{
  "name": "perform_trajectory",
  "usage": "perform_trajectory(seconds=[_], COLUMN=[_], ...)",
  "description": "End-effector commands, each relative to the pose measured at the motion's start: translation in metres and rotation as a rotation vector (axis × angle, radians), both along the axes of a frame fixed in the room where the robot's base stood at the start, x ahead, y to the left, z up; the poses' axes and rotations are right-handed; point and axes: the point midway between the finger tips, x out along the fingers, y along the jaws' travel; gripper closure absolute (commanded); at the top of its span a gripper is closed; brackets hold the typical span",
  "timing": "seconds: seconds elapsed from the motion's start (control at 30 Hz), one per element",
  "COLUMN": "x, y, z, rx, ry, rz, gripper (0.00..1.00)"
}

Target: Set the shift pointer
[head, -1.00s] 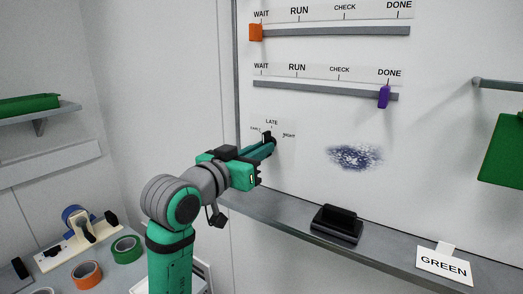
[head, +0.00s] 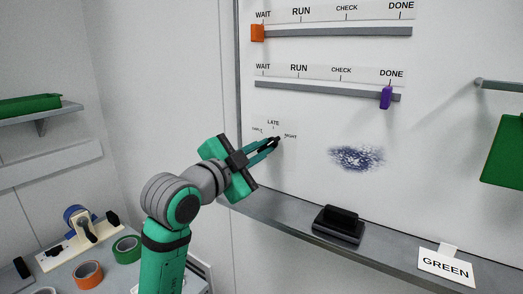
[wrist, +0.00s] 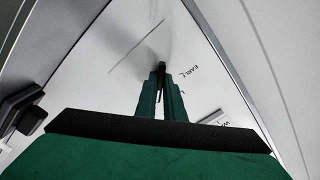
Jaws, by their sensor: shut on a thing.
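The shift dial (head: 287,125) is a small pale plate on the whiteboard with labels around it, LATE at the top and NIGHT at the right; the left label is small and reads EARLY in the wrist view. Its dark pointer (head: 276,140) sticks out below LATE and appears turned toward NIGHT, though its exact heading is partly hidden by my fingers. My gripper (head: 274,144) is shut on the pointer, its wrist rolled at a slant. In the wrist view, the fingertips (wrist: 161,74) close around the dark pointer (wrist: 162,66).
Above are two slider rails, with an orange slider (head: 257,33) at WAIT and a purple slider (head: 386,97) at DONE. A black eraser (head: 339,222) and a GREEN card (head: 446,265) are at the ledge (head: 290,221). Tape rolls (head: 89,274) lie at the lower left.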

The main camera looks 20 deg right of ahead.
Motion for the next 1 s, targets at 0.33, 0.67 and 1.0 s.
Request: perform_trajectory(seconds=[0.33, 0.67, 1.0], x=[-0.0004, -0.0006, -0.0006], y=[0.0006, 0.0002, 0.0000], z=[0.0013, 0.0015, 0.0013], rx=[0.104, 0.129, 0.130], ry=[-0.134, -0.167, -0.167], rz=[-0.001, -0.002, -0.002], gripper=[1.00, 1.00, 0.82])
